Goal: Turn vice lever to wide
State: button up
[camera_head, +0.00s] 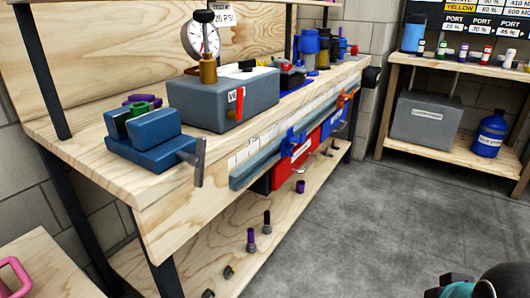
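The blue vice (150,152) sits at the near left end of the wooden workbench. A green piece (140,110) shows between its two jaws. The grey vice lever (198,162) is at the vice's right front side, beyond the bench's front edge. It stands close to upright, tilted slightly. I see no "wide" mark at this size. My gripper's fingers are not in view. Only a black and teal rounded part, seemingly of my arm, shows at the bottom right corner, far from the lever.
A grey box (222,100) with a gauge (201,40) stands right of the vice. A rail with red and blue bins (297,150) runs along the bench front (165,225). The grey floor (340,230) is open. A shelf with a grey case (428,120) stands behind right.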

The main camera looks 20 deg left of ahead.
aim_at(197, 160)
jog(key=z, duration=0.1)
jog(key=k, duration=0.65)
jog(key=u, duration=0.85)
jog(key=i, duration=0.5)
